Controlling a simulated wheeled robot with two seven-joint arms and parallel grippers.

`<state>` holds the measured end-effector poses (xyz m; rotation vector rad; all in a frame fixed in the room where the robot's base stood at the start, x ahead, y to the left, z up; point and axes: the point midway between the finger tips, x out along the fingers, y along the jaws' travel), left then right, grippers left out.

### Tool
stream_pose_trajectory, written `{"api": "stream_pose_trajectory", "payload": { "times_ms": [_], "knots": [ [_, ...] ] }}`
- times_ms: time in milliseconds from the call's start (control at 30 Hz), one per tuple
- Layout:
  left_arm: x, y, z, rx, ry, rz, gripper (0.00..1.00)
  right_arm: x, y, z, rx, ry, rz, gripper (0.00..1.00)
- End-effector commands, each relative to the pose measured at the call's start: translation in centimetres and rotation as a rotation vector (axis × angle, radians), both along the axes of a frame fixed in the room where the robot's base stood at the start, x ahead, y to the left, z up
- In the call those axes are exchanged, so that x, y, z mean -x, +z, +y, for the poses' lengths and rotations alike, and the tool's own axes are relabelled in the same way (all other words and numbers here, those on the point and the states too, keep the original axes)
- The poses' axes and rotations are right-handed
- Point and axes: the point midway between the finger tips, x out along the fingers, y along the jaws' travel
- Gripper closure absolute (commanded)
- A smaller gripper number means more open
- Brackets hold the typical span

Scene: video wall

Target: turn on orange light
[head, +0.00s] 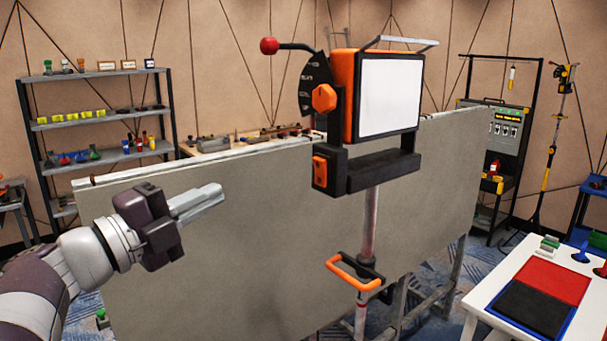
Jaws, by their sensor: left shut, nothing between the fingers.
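The orange work light (347,95) stands upright on a pole in the middle of the head view. Its square white panel (390,96) faces right and toward me. An orange knob (324,98) is on its left side, and an orange switch (320,171) is on the black bracket below. I cannot tell the switch's position. My left gripper (222,194) is shut and empty, to the left of the switch and apart from it, its fingers pointing right. My right gripper is not in view.
A grey board (240,255) stands behind the light. A lever with a red ball (269,46) juts left from the light, and an orange handle (355,272) is low on the pole. A white table (500,275) is at the right. Shelves (103,124) stand at the back left.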

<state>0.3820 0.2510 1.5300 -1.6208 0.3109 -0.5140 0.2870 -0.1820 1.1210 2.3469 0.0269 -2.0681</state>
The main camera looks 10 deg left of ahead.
Motion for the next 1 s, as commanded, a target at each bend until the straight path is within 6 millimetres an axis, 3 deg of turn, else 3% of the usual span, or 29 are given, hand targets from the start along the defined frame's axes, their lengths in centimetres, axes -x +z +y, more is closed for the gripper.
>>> {"api": "stream_pose_trajectory", "payload": {
  "times_ms": [133,533,667,1000],
  "knots": [
    [1.5,-0.1,-2.3,-0.047,-0.128,-0.024,1.00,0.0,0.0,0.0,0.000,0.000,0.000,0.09],
    [1.3,0.2,-2.7,-0.050,-0.140,-0.034,1.00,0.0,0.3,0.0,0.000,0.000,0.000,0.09],
    [0.0,0.8,-3.9,-0.048,-0.144,-0.034,1.00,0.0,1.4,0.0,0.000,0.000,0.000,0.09],
    [-5.8,1.9,-8.3,-0.046,-0.144,-0.031,1.00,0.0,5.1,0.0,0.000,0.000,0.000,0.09]
  ]
}}
